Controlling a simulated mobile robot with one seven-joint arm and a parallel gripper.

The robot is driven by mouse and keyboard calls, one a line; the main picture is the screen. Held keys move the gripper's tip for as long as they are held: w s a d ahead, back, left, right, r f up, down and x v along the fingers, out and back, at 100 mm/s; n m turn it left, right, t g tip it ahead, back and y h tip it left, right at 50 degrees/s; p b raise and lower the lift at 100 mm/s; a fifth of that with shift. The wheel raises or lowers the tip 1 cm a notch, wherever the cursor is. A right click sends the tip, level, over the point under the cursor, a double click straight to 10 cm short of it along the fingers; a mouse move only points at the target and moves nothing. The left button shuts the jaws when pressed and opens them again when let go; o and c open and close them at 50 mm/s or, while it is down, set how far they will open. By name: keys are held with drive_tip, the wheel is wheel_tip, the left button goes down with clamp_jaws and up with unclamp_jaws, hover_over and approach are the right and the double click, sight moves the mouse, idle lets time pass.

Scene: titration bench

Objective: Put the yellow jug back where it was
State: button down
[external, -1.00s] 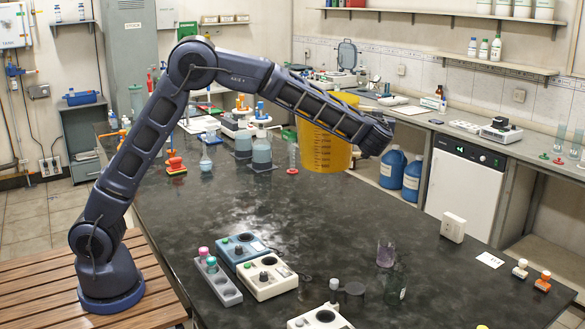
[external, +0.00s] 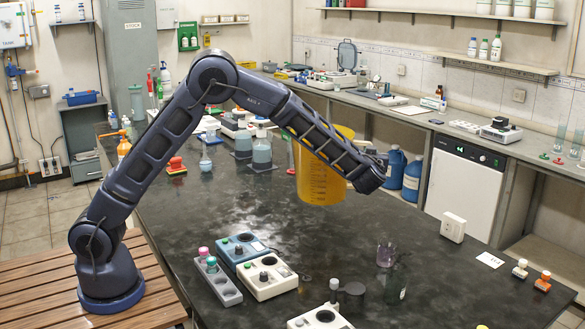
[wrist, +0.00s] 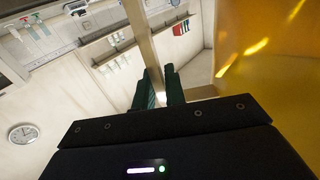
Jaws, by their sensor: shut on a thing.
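The yellow jug (external: 320,180) is upright over the far right half of the dark bench, partly covered by my forearm in the external view. Whether its base touches the bench or hangs just above it, I cannot tell. In the wrist view the jug (wrist: 275,60) fills the right side as a blurred yellow wall beside the fingers. My gripper (wrist: 160,88) is shut on the jug, with its dark green fingertips close together. The exact grip point is hidden, and in the external view the fingers are hidden too.
Clear bottles (external: 262,152) and a flask (external: 205,160) stand left of the jug. Blue canisters (external: 393,172) stand beyond the bench's right edge. Nearer are a blue device (external: 240,250), a purple glass (external: 386,255) and a white block (external: 453,227). The bench centre is clear.

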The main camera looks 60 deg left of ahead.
wheel_tip(320, 180, down, 13)
drive_tip(key=shift+f, duration=0.15)
idle(0.4)
drive_tip(key=shift+f, duration=0.15)
drive_tip(key=c, duration=1.5)
unclamp_jaws()
drive_tip(key=shift+o, duration=0.2)
